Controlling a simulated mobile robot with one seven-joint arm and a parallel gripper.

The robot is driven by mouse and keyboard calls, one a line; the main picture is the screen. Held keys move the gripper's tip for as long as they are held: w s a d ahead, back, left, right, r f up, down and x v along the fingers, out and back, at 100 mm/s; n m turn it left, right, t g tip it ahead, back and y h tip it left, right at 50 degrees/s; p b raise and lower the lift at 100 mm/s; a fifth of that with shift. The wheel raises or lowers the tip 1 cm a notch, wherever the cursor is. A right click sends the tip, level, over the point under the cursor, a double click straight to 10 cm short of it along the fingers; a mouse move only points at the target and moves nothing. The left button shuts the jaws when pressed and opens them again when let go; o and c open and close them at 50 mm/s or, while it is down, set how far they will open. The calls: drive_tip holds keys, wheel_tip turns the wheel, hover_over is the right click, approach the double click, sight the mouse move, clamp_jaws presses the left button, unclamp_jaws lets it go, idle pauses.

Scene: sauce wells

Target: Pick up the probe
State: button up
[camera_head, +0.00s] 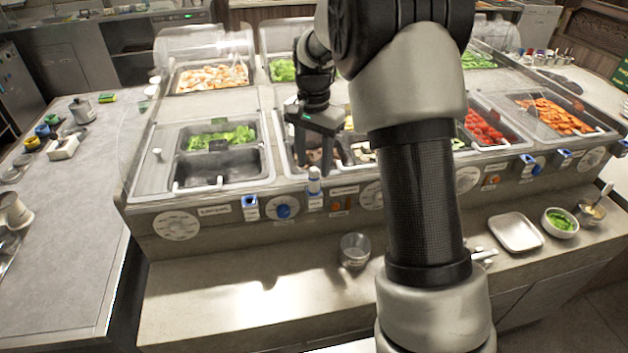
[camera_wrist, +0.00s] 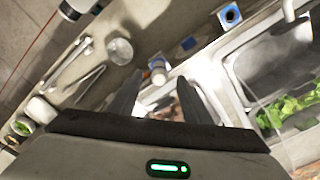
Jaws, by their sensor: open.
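The probe appears to be a small upright cylinder with a white top (camera_head: 314,174), standing at a blue-marked holder on the front edge of the food counter. In the wrist view the gripper (camera_wrist: 158,80) is also open. The fingertips look close to the probe's top. I cannot tell whether they touch it.
Pans of lettuce (camera_head: 222,138), tomatoes (camera_head: 483,125) and carrots (camera_head: 558,115) sit behind the front rim. Blue-marked holders and dials line the front panel. A clear cup (camera_head: 354,251), a white tray (camera_head: 516,232) and a bowl of greens (camera_head: 560,222) stand on the lower ledge.

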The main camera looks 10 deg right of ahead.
sight(314, 169)
drive_tip(key=shift+f, duration=1.5)
clamp_jaws()
drive_tip(key=shift+r, duration=0.15)
